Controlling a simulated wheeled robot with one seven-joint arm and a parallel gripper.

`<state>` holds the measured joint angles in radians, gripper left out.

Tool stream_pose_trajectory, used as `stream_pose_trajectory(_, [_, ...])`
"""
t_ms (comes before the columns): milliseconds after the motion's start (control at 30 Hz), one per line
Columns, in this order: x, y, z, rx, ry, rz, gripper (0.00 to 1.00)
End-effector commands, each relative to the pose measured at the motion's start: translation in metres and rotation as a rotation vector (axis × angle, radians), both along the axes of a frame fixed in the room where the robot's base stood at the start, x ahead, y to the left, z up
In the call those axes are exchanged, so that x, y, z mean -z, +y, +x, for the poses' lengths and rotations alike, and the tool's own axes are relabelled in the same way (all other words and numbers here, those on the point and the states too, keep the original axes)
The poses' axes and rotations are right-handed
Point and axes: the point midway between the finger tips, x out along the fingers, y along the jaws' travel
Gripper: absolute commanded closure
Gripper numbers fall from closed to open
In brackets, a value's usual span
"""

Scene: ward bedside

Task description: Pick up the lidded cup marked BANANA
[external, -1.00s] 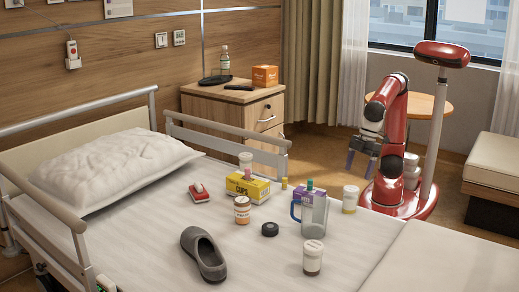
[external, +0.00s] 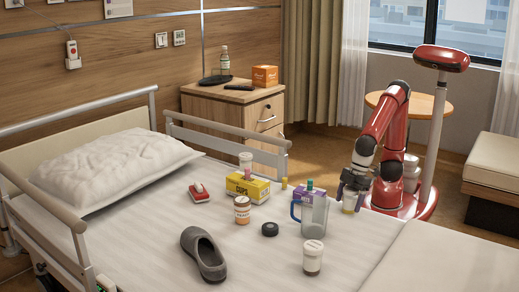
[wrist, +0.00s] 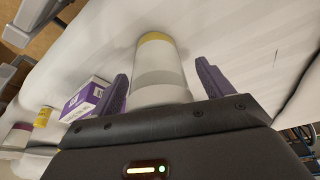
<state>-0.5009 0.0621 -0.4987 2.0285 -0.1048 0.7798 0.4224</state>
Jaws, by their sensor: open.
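A white lidded cup with a yellow lower band (external: 348,207) stands on the far right side of the bed, mostly hidden by my gripper. Its lettering is not readable. My gripper (external: 353,192) is open and lowered over it. In the wrist view the cup (wrist: 158,72) sits between the two purple fingers of my gripper (wrist: 160,78), with visible gaps on both sides. Another lidded cup with a dark brown lower part (external: 313,260) stands nearer the front. A third, with a pink band (external: 246,160), stands behind the yellow carton.
A clear pitcher with a blue handle (external: 318,217) and a purple box (external: 305,198) stand just left of my gripper. The front right of the bed is clear.

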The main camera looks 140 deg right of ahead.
Motion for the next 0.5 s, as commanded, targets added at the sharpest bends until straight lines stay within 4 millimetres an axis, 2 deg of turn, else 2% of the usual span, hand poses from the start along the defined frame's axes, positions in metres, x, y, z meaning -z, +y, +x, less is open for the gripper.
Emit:
stream_pose_trajectory(100, [-0.0005,0.0,0.0,0.0,0.0,0.0,0.23])
stream_pose_trajectory(500, [-0.0008,0.0001,0.0,0.0,0.0,0.0,0.76])
